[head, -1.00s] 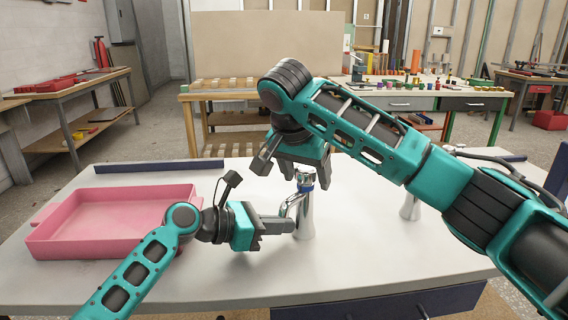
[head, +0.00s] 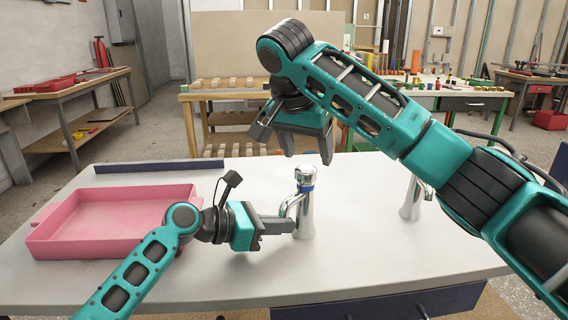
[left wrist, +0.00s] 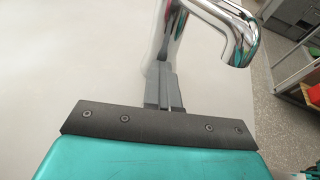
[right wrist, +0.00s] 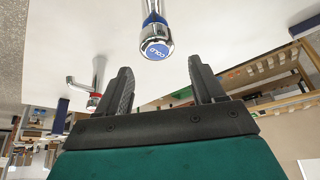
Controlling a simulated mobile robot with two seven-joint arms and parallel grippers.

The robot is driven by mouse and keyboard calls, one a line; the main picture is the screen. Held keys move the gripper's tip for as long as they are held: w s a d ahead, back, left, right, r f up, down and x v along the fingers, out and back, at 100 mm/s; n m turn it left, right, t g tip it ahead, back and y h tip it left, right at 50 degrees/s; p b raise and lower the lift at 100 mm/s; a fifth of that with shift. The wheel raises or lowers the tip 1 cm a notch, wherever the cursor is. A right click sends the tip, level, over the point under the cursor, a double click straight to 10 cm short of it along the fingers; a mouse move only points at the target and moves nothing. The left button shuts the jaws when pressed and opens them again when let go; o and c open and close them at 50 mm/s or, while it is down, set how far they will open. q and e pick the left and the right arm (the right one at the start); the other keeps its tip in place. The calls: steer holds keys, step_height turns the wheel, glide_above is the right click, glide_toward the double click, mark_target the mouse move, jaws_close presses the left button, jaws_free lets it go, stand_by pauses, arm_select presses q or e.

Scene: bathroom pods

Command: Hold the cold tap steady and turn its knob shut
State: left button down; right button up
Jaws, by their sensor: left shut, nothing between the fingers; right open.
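The cold tap (head: 305,212) is a chrome pillar tap with a blue band, standing upright on the white counter. Its knob (head: 305,173) is on top, and in the right wrist view the knob's blue cap (right wrist: 155,50) reads "COLD". My left gripper (head: 290,225) is shut with nothing between its fingers. Its tips are against or very close to the tap body below the spout (left wrist: 240,45); contact is not clear. My right gripper (head: 308,158) is open, pointing down above and behind the knob, clear of it. In its wrist view the knob lies beyond the fingertips, between their lines.
A second chrome tap (head: 415,198) stands to the right, with a red band in the right wrist view (right wrist: 93,102). A pink tray (head: 110,245) lies on the counter (head: 370,260) at the left. The front middle of the counter is clear.

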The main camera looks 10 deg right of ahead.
mark_target(306, 168)
step_height(306, 168, up, 3)
steer(key=n+y, duration=0.1)
steer(key=n, duration=0.1)
steer(key=n+g, duration=0.1)
steer(key=shift+d+f+n+y, duration=0.15)
steer(key=shift+n+y, duration=0.25)
steer(key=shift+r+n+y, duration=0.4)
steer(key=shift+r+n, duration=0.15)
steer(key=shift+n, duration=0.15)
steer(key=shift+f+g, duration=0.1)
steer(key=shift+g, duration=0.2)
steer(key=shift+f, duration=4.3)
